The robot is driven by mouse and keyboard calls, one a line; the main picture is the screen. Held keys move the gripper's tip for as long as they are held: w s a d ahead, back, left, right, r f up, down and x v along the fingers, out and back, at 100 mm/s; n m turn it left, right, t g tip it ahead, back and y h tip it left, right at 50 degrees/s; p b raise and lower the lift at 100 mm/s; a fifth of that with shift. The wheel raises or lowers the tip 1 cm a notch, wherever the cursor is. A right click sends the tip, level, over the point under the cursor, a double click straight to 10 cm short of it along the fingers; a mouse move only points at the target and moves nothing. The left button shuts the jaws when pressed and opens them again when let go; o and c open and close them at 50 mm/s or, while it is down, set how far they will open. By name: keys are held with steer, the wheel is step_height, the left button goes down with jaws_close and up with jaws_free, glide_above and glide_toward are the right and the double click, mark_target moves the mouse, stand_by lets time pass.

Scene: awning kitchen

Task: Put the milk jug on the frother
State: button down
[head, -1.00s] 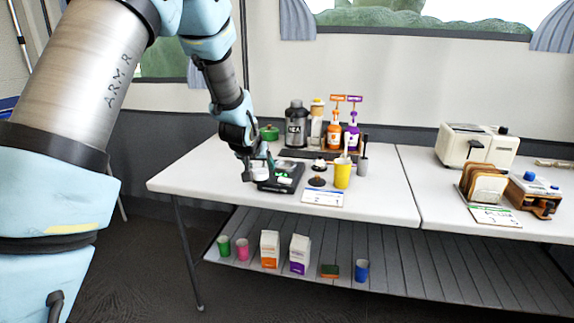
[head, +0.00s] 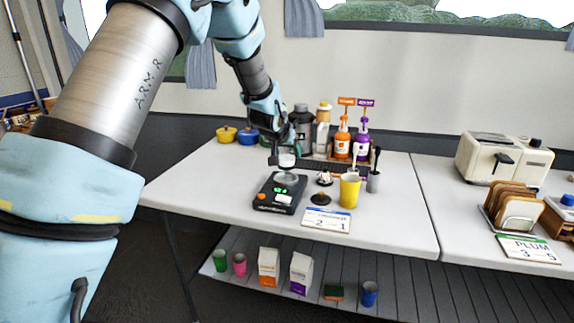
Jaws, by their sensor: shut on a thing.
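The jug appears just above the round plate. I cannot tell from this view whether it touches. My fingers hide part of the jug's far side.
A dark-topped small item (head: 320,198), a yellow cup (head: 349,190) and a grey utensil holder (head: 373,182) stand right of the frother. Orange (head: 343,138) and purple (head: 361,138) pump bottles stand behind. A label card (head: 326,220) lies in front.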

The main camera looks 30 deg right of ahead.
mark_target(287, 164)
steer(key=shift+f, duration=2.1)
steer(key=shift+f, duration=0.15)
jaws_free()
